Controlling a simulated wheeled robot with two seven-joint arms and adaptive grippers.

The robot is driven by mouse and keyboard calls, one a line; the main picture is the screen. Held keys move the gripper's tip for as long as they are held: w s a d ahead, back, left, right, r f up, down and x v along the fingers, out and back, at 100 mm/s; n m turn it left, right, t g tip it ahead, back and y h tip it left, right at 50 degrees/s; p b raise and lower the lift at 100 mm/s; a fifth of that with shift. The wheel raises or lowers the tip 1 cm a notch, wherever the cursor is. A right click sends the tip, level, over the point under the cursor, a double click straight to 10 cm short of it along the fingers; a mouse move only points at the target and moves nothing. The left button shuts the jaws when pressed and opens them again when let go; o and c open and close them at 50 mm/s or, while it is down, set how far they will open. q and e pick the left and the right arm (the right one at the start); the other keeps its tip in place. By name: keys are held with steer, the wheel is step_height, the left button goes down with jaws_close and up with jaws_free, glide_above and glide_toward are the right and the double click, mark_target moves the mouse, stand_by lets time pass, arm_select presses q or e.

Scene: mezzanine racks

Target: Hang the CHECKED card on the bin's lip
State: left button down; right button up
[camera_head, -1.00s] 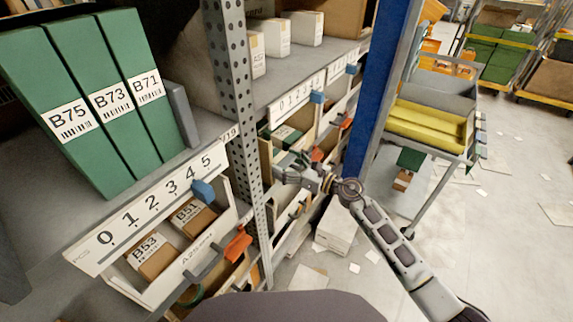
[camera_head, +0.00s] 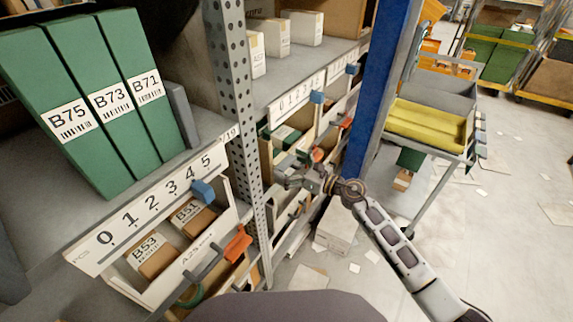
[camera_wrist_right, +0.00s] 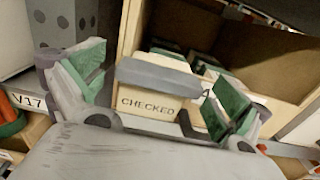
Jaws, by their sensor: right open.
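The CHECKED card (camera_wrist_right: 146,104) is a pale card with black letters and a grey bar along its top. In the right wrist view it stands face-on at the front of an open bin (camera_wrist_right: 272,68) with brown inner walls. I cannot tell exactly how its bar sits on the lip. My right gripper (camera_wrist_right: 165,84) is open, its green-padded fingers on either side of the card, with gaps visible. In the head view the right gripper (camera_head: 284,174) is at the bin front beyond the perforated post. The card cannot be made out there. My left gripper is out of view.
A perforated grey post (camera_head: 236,110) and a blue upright (camera_head: 378,90) flank the right arm's reach. Green boxes (camera_head: 105,95) stand on the near shelf, above a bin of labelled cartons (camera_head: 155,255). A trolley with a yellow tray (camera_head: 425,125) stands right. Papers litter the floor.

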steer(key=v, duration=1.1)
steer(key=shift+s+d, duration=0.1)
stand_by(0.8)
